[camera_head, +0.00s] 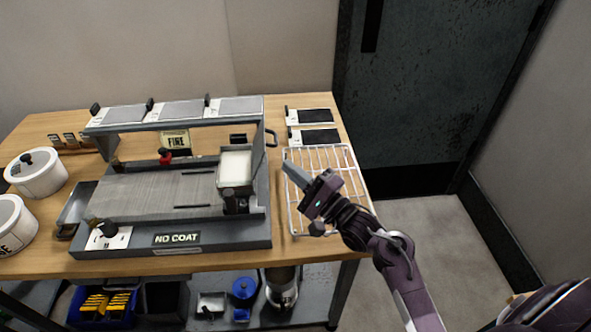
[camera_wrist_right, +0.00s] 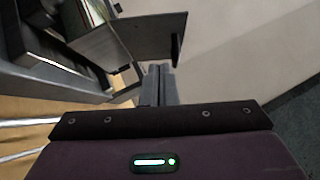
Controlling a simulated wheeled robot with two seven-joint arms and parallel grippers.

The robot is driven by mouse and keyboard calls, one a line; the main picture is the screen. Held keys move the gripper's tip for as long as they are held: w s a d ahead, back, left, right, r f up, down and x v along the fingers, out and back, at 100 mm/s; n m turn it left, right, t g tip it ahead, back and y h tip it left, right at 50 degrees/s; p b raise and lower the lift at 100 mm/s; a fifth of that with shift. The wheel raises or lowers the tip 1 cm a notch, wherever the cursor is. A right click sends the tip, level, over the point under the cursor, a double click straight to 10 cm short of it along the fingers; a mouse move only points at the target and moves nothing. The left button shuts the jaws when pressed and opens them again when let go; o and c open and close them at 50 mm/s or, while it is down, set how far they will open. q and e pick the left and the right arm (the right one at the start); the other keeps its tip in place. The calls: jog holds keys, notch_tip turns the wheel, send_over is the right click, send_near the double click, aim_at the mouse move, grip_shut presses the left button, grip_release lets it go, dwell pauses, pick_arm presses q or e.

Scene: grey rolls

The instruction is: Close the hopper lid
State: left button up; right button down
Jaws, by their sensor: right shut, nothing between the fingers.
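The hopper (camera_head: 222,178) is a grey box at the right end of the coating machine (camera_head: 150,238), with pale white material visible through its open top. A thin grey panel (camera_head: 259,158), which looks like the raised lid, stands at its right side, with a dark loop handle (camera_head: 272,137) near it. In the right wrist view a grey panel (camera_wrist_right: 150,38) with a black handle (camera_wrist_right: 176,48) lies just beyond the fingertips. My right gripper (camera_head: 288,167) is shut and empty, over the wire rack and right of the hopper, apart from the panel. My left gripper is out of view.
The wire rack (camera_head: 347,158) lies on the wooden table (camera_head: 315,258) beneath my right arm. Two dark plates (camera_head: 312,136) lie behind it. White pots (camera_head: 38,180) stand at the left. A shelf with bins (camera_head: 102,305) sits below. Floor right of the table is clear.

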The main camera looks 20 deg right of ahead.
jog(key=x, duration=0.6)
jog(key=shift+p, duration=0.35)
jog(key=shift+w, duration=0.1)
